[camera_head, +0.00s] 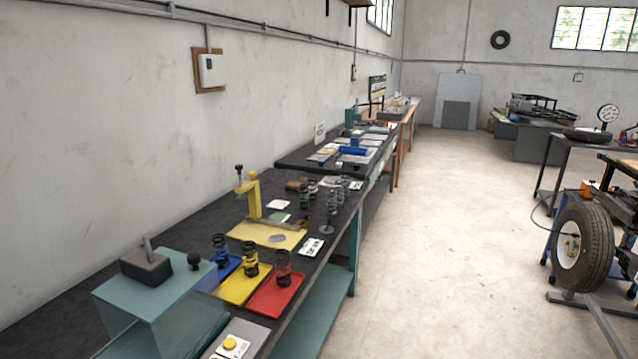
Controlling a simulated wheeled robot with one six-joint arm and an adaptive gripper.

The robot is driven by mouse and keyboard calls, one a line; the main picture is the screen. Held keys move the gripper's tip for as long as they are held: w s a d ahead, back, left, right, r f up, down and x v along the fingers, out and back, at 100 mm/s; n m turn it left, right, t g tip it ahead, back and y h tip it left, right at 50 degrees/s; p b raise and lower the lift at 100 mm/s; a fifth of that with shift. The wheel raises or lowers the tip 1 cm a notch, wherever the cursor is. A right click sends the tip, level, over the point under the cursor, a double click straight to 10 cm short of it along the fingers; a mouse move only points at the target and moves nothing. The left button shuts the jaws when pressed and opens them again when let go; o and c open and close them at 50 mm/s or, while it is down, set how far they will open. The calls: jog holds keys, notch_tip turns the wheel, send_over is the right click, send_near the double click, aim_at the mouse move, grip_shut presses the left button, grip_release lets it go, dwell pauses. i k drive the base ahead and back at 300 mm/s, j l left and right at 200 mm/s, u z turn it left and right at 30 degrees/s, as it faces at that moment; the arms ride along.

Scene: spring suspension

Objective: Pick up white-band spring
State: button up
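Several dark coil springs stand upright in a group on the black workbench (345,207), right of the yellow press. One greenish spring (304,197) is at the group's left, with another spring (313,187) close behind it. A paler grey spring (332,203) stands at the front right, and another greyish spring (344,187) is behind it. The springs are small here, and I cannot tell which one has a white band. My gripper is not in view.
Springs also stand on blue (228,270), yellow (238,292) and red (268,302) trays nearer me. A yellow press (252,198) and a teal box (150,290) stand on the bench. Open floor (430,260) lies to the right, with a wheel stand (583,243) beyond.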

aim_at(311, 191)
jog(key=i+l, duration=0.2)
jog(key=i, duration=0.2)
jog(key=i+l, duration=0.2)
jog(key=i, duration=0.25)
jog(key=i+l, duration=0.25)
jog(key=i, duration=0.15)
jog(key=i+l, duration=0.2)
jog(key=i, duration=0.2)
jog(key=i+l, duration=0.2)
jog(key=l, duration=0.2)
jog(key=i+l, duration=0.25)
jog(key=l, duration=0.15)
jog(key=i+l, duration=0.2)
jog(key=l, duration=0.15)
jog(key=l+z, duration=0.1)
jog(key=l, duration=0.65)
jog(key=i, duration=0.05)
